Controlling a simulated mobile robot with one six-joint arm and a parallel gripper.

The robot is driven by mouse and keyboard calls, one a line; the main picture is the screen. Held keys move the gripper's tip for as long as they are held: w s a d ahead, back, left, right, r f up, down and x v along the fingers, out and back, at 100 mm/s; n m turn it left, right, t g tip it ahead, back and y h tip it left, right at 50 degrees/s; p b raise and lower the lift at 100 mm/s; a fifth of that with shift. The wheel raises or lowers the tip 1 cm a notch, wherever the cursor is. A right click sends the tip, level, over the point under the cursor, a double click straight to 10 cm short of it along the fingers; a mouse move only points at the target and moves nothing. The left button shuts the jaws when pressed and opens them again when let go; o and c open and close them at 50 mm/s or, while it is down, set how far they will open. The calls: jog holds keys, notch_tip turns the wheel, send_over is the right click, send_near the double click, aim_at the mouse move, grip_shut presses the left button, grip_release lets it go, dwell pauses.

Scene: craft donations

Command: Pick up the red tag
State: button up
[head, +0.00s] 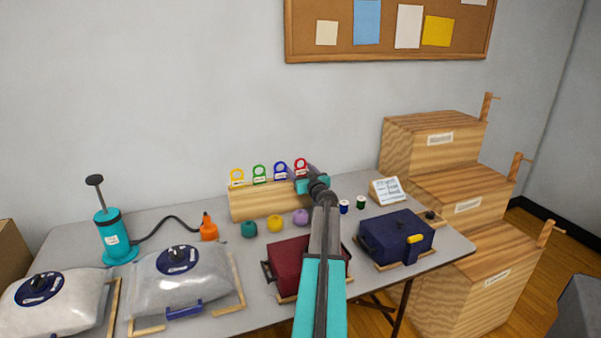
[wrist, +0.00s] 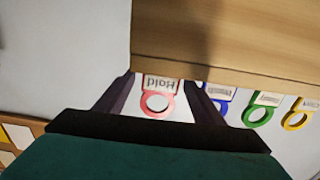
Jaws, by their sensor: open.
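The red tag (head: 301,164) is the rightmost of a row of ring-topped tags on a wooden block (head: 262,203) at the back of the table. In the wrist view, the red tag (wrist: 157,104) shows its ring and a white label reading "Hold", upside down. My gripper (head: 308,177) is at the right end of the block, right by the red tag. In the wrist view, my gripper (wrist: 159,87) is open, with one dark finger on each side of the red tag. I cannot tell whether either finger touches it.
Blue (head: 281,169), green (head: 259,173) and yellow (head: 237,176) tags stand left of the red one. The blue tag (wrist: 218,95) is close beside one finger in the wrist view. Yarn balls (head: 275,223), a dark red case (head: 290,264) and a navy case (head: 397,235) lie in front.

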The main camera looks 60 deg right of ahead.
jog(key=c, duration=1.1)
jog(key=shift+r, duration=0.15)
jog(key=shift+r, duration=0.8)
jog(key=shift+r+b, duration=0.4)
jog(key=shift+r, duration=0.5)
jog(key=s+a+b, duration=0.1)
jog(key=s+a, duration=0.3)
jog(key=a, duration=0.3)
jog(key=s+a+r+b, duration=0.1)
jog(key=s+a+b, duration=0.1)
jog(key=s+a, duration=0.2)
jog(key=a, duration=0.2)
jog(key=shift+s+a+r, duration=0.15)
jog(key=shift+s+a, duration=0.05)
jog(key=shift+a, duration=0.15)
